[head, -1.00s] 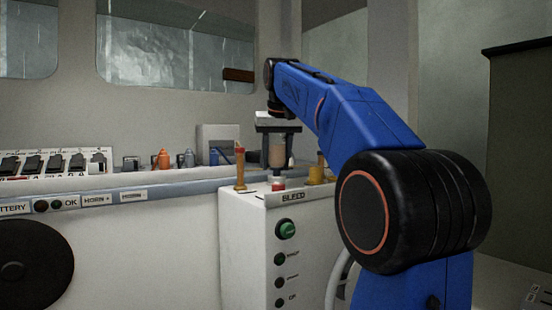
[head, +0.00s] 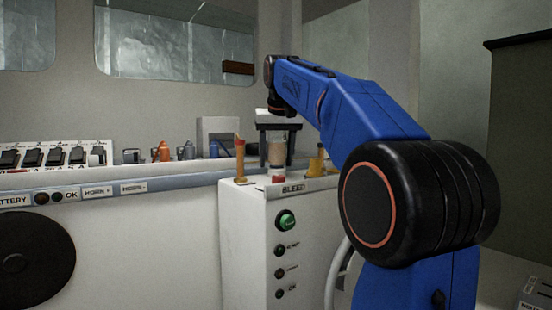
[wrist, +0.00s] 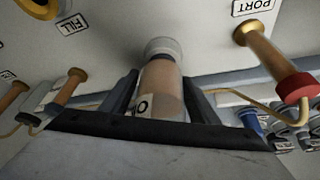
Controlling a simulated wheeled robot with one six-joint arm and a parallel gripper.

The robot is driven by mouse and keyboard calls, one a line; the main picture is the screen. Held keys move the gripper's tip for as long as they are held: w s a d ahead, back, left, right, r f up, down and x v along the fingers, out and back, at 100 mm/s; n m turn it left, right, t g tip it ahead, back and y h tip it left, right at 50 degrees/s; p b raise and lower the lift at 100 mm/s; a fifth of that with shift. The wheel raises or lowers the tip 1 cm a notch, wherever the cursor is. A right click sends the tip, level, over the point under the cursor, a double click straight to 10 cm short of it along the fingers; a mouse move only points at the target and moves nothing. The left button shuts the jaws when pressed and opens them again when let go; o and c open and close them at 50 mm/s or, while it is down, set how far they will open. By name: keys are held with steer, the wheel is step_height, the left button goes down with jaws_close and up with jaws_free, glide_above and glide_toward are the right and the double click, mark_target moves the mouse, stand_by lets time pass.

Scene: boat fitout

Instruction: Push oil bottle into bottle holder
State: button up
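The oil bottle (wrist: 161,90) is a brownish see-through cylinder with a partly hidden label showing an "O". My gripper (wrist: 160,100) has one dark finger on each side of it, seemingly touching. In the head view the bottle (head: 277,152) hangs upright below my gripper (head: 277,140), above the white cabinet's top. A pale grey round piece (wrist: 163,48) is at the bottle's far end; I cannot tell whether it is part of the bottle or the bottle holder. No holder is otherwise clearly seen.
The white cabinet (head: 250,240) has a BLEED label and front buttons. A brass post (head: 240,158) stands left of the bottle and a yellow fitting (head: 317,165) right. The wrist view shows a red-ended brass post (wrist: 275,60). A switch panel (head: 55,157) is further left.

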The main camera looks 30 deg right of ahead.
steer(key=shift+o, duration=0.4)
steer(key=v, duration=1.7)
steer(key=shift+s, duration=0.2)
steer(key=shift+r, duration=0.1)
steer(key=shift+s, duration=0.1)
